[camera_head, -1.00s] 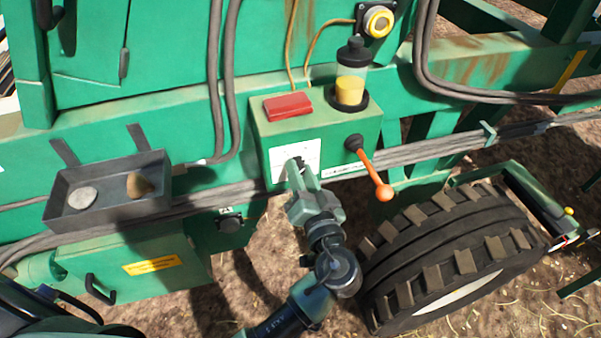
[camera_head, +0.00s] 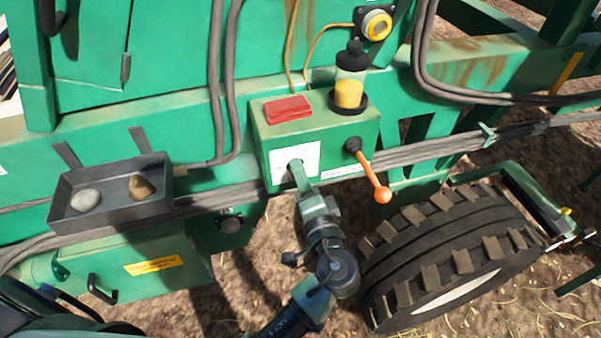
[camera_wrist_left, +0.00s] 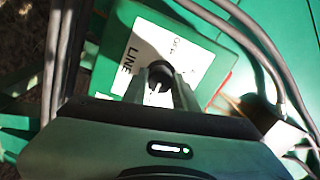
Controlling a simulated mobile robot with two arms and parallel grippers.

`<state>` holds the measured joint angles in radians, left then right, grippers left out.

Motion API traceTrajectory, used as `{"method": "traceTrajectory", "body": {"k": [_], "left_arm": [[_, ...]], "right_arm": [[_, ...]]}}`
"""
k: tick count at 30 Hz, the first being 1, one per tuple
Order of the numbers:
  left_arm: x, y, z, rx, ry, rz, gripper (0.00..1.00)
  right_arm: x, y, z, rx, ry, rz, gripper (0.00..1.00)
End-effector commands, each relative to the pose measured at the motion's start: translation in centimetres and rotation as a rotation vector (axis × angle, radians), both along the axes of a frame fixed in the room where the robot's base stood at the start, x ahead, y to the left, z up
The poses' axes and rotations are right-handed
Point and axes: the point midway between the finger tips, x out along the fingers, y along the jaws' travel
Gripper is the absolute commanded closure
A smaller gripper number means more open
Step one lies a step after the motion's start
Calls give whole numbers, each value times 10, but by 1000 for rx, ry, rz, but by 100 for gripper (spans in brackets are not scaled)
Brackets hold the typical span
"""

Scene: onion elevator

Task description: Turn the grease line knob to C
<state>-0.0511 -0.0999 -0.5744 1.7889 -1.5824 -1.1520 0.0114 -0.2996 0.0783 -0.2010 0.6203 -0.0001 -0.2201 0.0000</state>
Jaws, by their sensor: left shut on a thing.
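The grease line knob (camera_wrist_left: 158,77) is small and dark and sits on a white label plate (camera_wrist_left: 165,48) in the left wrist view. The plate also shows on the front of the green box (camera_head: 345,133) in the head view. Part of the word "LINE" is readable on the plate; the letter the knob points at is not clear. My left gripper (camera_head: 295,168) reaches the plate from below, and its fingers (camera_wrist_left: 160,82) are shut on the knob from both sides. In the head view the gripper hides the knob. My right gripper is not in view.
An orange-handled lever (camera_head: 375,178) sticks out right of the plate. A red cover (camera_head: 288,108) and a grease reservoir (camera_head: 350,90) top the box. A grey tray (camera_head: 110,213) with two stones hangs at left. A large tyre (camera_head: 440,250) stands at lower right.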

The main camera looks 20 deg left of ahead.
Motion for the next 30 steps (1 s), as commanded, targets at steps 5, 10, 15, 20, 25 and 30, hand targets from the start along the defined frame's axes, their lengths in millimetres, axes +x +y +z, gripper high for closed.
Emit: {"method": "traceTrajectory", "body": {"k": [5, 10, 15, 20, 25, 30], "left_arm": [[-1, 0, -2, 12, 12, 1, 100], [-1, 0, -2, 14, 13, 1, 100], [-1, 0, -2, 14, 13, 1, 66], [0, 0, -1, 13, 11, 0, 50], [0, 0, -1, 13, 10, 1, 50], [-9, -6, -2, 12, 11, -1, 50]], "right_arm": [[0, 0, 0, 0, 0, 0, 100], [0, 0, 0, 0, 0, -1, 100], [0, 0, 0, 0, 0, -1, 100], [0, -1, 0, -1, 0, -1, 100], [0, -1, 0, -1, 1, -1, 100], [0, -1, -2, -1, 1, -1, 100]]}}
